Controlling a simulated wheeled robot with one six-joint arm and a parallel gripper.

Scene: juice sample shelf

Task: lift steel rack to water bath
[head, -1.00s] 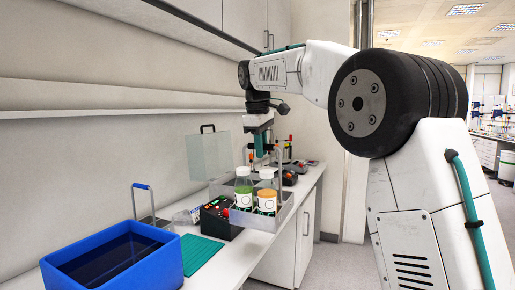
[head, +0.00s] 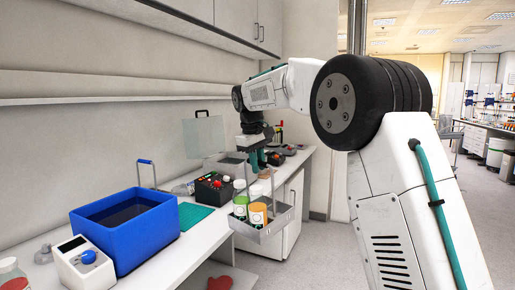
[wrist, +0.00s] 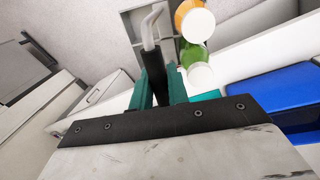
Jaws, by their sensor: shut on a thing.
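The steel rack (head: 262,234) hangs from my gripper (head: 257,162) in the head view, by the counter's front edge. It holds a bottle with green contents (head: 240,204) and one with orange contents (head: 257,212), both white-capped. In the wrist view my gripper (wrist: 158,92) has its teal fingers shut on the rack's dark handle (wrist: 153,72), and the rack (wrist: 132,20) shows beyond. The water bath is a blue open tub (head: 150,238) with dark water, on the counter left of the rack. It also shows at the right in the wrist view (wrist: 278,90).
A black box with a red knob (head: 214,188) and a teal mat (head: 194,216) lie between bath and rack. A white device with a blue knob (head: 84,264) stands left of the bath. A clear panel (head: 203,142) stands behind. Floor right of the rack is clear.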

